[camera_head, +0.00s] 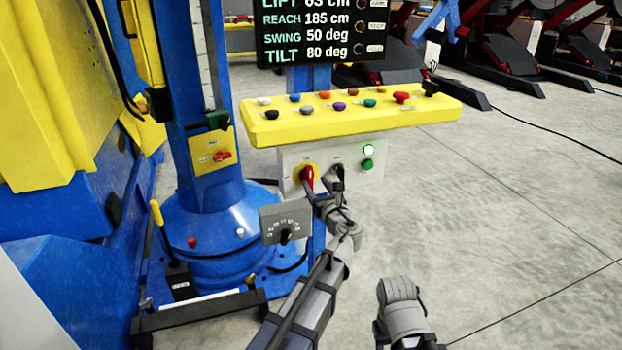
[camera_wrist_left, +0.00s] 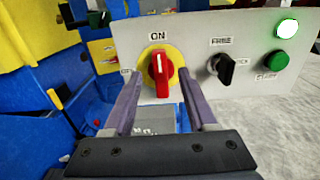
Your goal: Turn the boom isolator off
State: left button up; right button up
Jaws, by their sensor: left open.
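The boom isolator is a red rotary handle on a round yellow plate (camera_wrist_left: 159,76), set in a light grey panel. Its handle stands upright, pointing at the ON label (camera_wrist_left: 157,36); another label, partly hidden, is at its left. In the head view the isolator (camera_head: 307,176) is on the panel under the yellow console. My left gripper (camera_head: 323,190) is open in front of the panel. In the left wrist view its two fingers (camera_wrist_left: 164,98) lie either side of the red handle, with gaps showing on both sides. I cannot tell whether the tips touch the plate.
Right of the isolator are a black selector (camera_wrist_left: 226,68) marked FREE, a green button (camera_wrist_left: 276,60) and a lit lamp (camera_wrist_left: 287,27). The yellow console (camera_head: 350,115) with several knobs overhangs the panel. A blue column (camera_head: 205,100) stands left.

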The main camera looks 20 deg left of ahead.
aim_at(311, 176)
pick_arm(q)
jog(key=x, duration=0.5)
jog(key=shift+s, duration=0.1)
jog(key=shift+c, duration=0.4)
grip_shut()
